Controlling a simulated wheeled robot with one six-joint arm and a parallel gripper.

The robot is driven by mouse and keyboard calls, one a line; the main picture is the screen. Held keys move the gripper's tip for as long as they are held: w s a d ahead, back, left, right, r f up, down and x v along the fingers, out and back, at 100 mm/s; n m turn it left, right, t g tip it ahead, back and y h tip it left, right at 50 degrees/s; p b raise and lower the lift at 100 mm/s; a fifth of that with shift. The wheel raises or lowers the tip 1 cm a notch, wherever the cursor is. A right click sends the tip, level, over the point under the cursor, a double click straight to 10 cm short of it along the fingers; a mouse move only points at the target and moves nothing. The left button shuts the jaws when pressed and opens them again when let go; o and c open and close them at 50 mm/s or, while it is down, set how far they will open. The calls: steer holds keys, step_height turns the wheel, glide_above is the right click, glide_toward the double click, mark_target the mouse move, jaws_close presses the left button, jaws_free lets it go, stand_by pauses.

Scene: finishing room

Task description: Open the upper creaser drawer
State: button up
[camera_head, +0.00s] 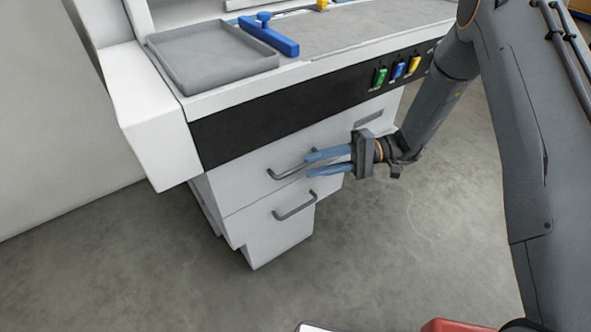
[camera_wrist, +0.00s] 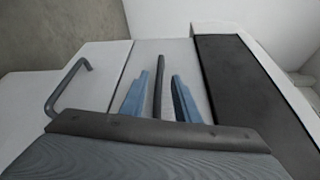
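The white upper drawer (camera_head: 235,187) sits under the black control panel of the creaser, its front about level with the lower drawer's. Its grey bar handle (camera_head: 283,173) shows left of my gripper (camera_head: 309,164), partly hidden by the blue fingers. In the wrist view the upper handle (camera_wrist: 158,84) runs between the two fingers of my gripper (camera_wrist: 160,82), with a gap on each side. My gripper is open around the handle and not closed on it. The upper drawer front (camera_wrist: 142,62) also shows behind the fingers.
The lower drawer (camera_head: 265,228) has its own grey handle (camera_head: 295,207), just below my gripper. On the creaser's top are a grey tray (camera_head: 215,60) and a blue tool (camera_head: 268,38). Grey floor (camera_head: 400,250) is open in front of the drawers.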

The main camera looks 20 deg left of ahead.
mark_target(295, 168)
steer(key=x, duration=0.6)
steer(key=shift+c, duration=0.2)
jaws_close()
steer(key=shift+d, duration=0.1)
